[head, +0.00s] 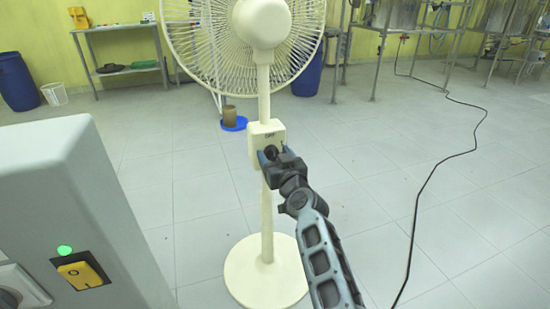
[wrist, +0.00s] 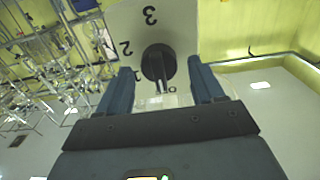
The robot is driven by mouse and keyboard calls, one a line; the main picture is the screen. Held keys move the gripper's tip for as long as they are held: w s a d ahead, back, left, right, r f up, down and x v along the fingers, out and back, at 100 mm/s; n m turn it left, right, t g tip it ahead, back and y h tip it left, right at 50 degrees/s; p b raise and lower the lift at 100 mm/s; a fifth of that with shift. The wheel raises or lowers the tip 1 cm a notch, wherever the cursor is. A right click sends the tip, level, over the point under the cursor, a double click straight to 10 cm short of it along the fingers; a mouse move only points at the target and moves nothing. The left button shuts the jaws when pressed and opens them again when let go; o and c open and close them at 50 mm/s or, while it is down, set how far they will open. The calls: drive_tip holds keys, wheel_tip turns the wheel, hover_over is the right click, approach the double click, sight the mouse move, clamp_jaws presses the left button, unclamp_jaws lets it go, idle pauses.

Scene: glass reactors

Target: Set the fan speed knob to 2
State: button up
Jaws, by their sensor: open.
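A cream pedestal fan (head: 264,95) stands on the tiled floor with a control box (head: 256,130) on its pole. The box carries a dark round fan speed knob (head: 270,152), largely hidden by my gripper in the head view. In the wrist view the knob (wrist: 158,62) has a raised grip bar pointing down the picture, beside a small partly hidden mark. The digits 3, 2 and 1 run from the top round the left of it. My gripper (wrist: 160,77) is open, one finger on each side of the knob, with visible gaps; contact cannot be told.
A grey cabinet (head: 75,190) with a green light and a yellow switch (head: 80,272) stands at the near left. A black cable (head: 425,190) runs over the floor at the right. Blue drums (head: 16,80) and metal stands are at the back. Floor around the fan is mostly clear.

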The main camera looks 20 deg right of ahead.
drive_tip(key=c, duration=1)
